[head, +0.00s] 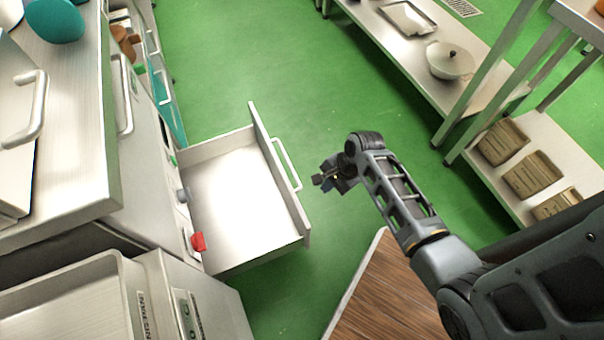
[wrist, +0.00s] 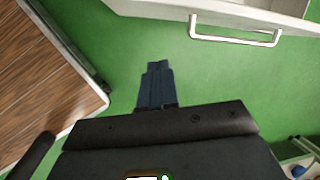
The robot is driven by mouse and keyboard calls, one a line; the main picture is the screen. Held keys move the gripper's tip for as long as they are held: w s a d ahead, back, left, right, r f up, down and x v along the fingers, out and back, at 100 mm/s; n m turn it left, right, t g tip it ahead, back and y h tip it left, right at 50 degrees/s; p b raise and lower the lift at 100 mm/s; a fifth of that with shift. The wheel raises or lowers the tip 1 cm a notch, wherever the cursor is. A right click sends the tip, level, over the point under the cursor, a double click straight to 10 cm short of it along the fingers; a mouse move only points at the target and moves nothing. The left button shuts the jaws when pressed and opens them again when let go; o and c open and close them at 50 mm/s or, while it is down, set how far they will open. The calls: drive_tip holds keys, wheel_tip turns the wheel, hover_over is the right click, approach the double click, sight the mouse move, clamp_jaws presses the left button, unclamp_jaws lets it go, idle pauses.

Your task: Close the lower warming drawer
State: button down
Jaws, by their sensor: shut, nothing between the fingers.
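The lower warming drawer (head: 232,190) is pulled far out from the steel cabinet on the left in the head view. Its inside looks empty. Its front panel carries a white bar handle (head: 287,165), and the handle also shows at the top right of the wrist view (wrist: 235,35). My gripper (head: 318,181) is just right of the drawer front, a short way from the handle and not touching it. In the wrist view my gripper's fingers (wrist: 157,68) are together and empty, pointing toward the drawer front over green floor.
A wood-topped surface (head: 390,295) stands near my arm at the bottom. A counter (head: 60,130) is above the drawer's left side. Green floor (head: 300,70) is open beyond the drawer.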

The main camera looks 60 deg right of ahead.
drive_tip(key=w+d+r+m+y+p, duration=0.2)
drive_tip(key=w+d+r+m, duration=0.1)
drive_tip(key=d+r, duration=0.15)
drive_tip(key=w+a+f+b, duration=0.3)
drive_tip(key=a+f, duration=0.3)
drive_tip(key=f, duration=0.2)
drive_tip(key=shift+w+a+f+g, duration=0.25)
drive_tip(key=shift+w+f+g, duration=0.15)
drive_tip(key=shift+w, duration=0.2)
drive_tip(key=w+a, duration=0.7)
drive_tip(key=a, duration=0.4)
drive_tip(key=w+a, duration=0.8)
drive_tip(key=a, duration=0.3)
drive_tip(key=shift+a, duration=0.25)
drive_tip(key=shift+d, duration=0.1)
